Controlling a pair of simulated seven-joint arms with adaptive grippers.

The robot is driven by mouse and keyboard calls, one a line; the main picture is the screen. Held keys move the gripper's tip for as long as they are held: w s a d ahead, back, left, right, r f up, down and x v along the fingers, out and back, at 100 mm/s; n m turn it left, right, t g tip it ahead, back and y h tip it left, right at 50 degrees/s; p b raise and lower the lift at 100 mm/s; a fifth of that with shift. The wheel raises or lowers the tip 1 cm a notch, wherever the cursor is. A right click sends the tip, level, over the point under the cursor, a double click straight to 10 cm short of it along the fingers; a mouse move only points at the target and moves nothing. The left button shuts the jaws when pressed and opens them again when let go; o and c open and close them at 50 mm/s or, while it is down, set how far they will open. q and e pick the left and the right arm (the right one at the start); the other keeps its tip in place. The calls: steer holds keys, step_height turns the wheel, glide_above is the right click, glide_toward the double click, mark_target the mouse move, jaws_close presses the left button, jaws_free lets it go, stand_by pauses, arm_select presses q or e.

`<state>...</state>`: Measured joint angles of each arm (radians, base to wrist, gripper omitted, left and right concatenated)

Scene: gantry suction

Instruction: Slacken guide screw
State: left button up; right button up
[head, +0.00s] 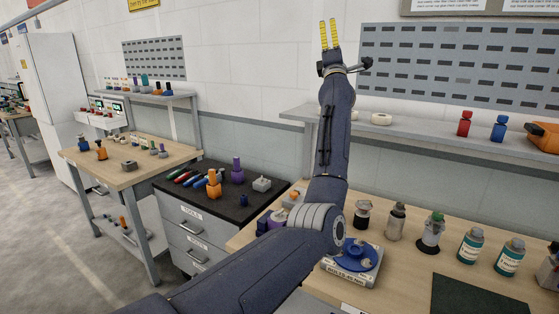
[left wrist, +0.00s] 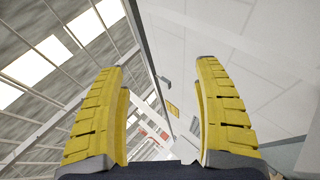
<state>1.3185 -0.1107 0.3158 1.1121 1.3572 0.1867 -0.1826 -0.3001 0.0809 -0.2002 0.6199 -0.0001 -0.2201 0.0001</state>
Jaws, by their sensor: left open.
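My left gripper (head: 330,35) is raised high in front of the white wall, fingers pointing up, well above the bench. Its two yellow fingers are apart with nothing between them; the left wrist view shows the same open gripper (left wrist: 162,66) against ceiling and windows. I cannot pick out a guide screw in either view. A blue round part on a pale labelled base (head: 354,256) sits on the wooden bench, just right of my left arm's elbow. The arm hides part of the bench behind it. My right gripper does not show.
The wooden bench (head: 400,281) holds several bottles and a dark mat (head: 480,296). A shelf (head: 421,117) above it carries red (head: 464,124) and blue (head: 499,128) bottles and an orange case (head: 545,137). A black-topped drawer cabinet (head: 208,203) stands left.

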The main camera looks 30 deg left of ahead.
arm_select(q)
steer(key=s+a+f+n+g+y, duration=0.2)
steer(key=a+f+n+g+y, duration=0.2)
steer(key=a+f+n+g, duration=0.55)
steer(key=n+g+h, duration=1.3)
steer(key=n, duration=0.3)
glide_toward(279, 211)
steer(key=x, duration=1)
steer(key=shift+w, duration=0.1)
jaws_close()
